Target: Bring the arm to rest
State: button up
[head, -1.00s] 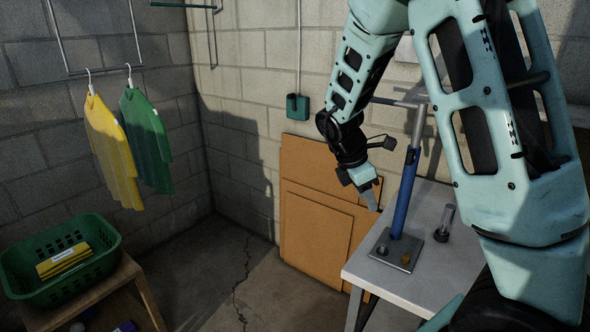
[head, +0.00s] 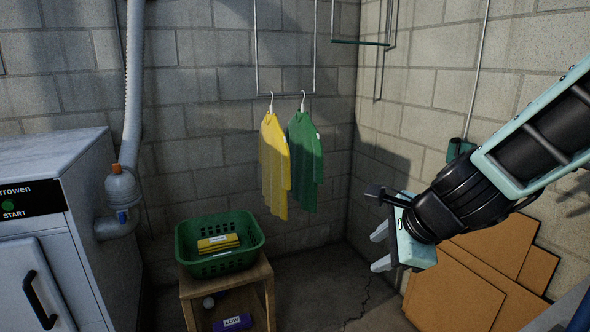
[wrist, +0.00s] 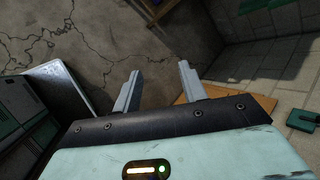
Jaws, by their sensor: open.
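My gripper (head: 379,249) is at the right of the head view, held in the air in front of the corner and the brown boards. Its two pale fingers stand apart with nothing between them. The wrist view shows the same open, empty fingers (wrist: 159,88) over the cracked concrete floor. My arm reaches in from the right edge of the head view.
A green basket (head: 189,257) with a yellow item stands on a wooden stand (head: 187,289) left of my gripper. Yellow (head: 273,165) and green (head: 304,160) shirts hang behind. A white machine (head: 75,230) is at left. Brown boards (head: 455,290) lean at right.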

jog(key=s+a+n+g+y, duration=0.1)
jog(key=s+a+n+g, duration=0.2)
jog(key=s+a+n, duration=0.5)
jog(key=s+d+f+n+g+h, duration=0.1)
jog(key=s+d+n+h, duration=0.1)
jog(key=s+n, duration=0.5)
jog(key=s+d+f+n+g+h, duration=0.1)
jog(key=s+d+n, duration=0.3)
jog(key=s+n, duration=0.4)
jog(key=n+g+h, duration=0.1)
jog(key=n, duration=0.2)
jog(key=shift+d+f+n, duration=0.15)
jog(key=shift+f+n, duration=0.15)
jog(key=shift+f, duration=0.05)
jog(key=shift+c, duration=0.5)
